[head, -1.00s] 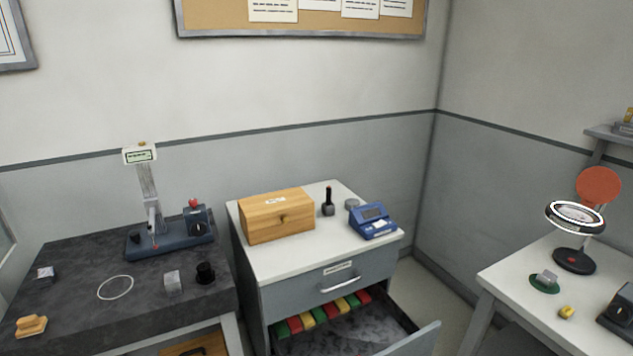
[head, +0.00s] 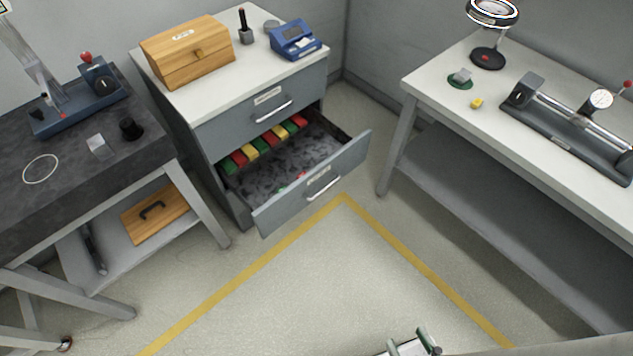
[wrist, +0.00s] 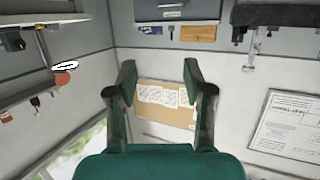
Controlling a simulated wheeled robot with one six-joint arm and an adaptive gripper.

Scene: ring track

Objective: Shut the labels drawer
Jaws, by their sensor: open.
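The grey drawer cabinet (head: 222,132) stands between two benches in the head view. Its lower drawer (head: 310,188) is pulled well out, with a bar handle (head: 323,187) and a small label on its front. Several red, green and yellow blocks (head: 262,145) lie in a row at the back of it. The upper drawer (head: 262,105) is shut. The labels are too small to read. My gripper (wrist: 160,75) is open and empty in the wrist view, apart from the cabinet. Part of it shows at the bottom edge of the head view (head: 412,345).
A wooden box (head: 187,55) and a blue device (head: 297,40) stand on the cabinet. A dark-topped bench (head: 70,170) is at left, a white bench (head: 530,135) at right. The floor (head: 310,270) before the drawer is clear, with yellow line marking (head: 250,267).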

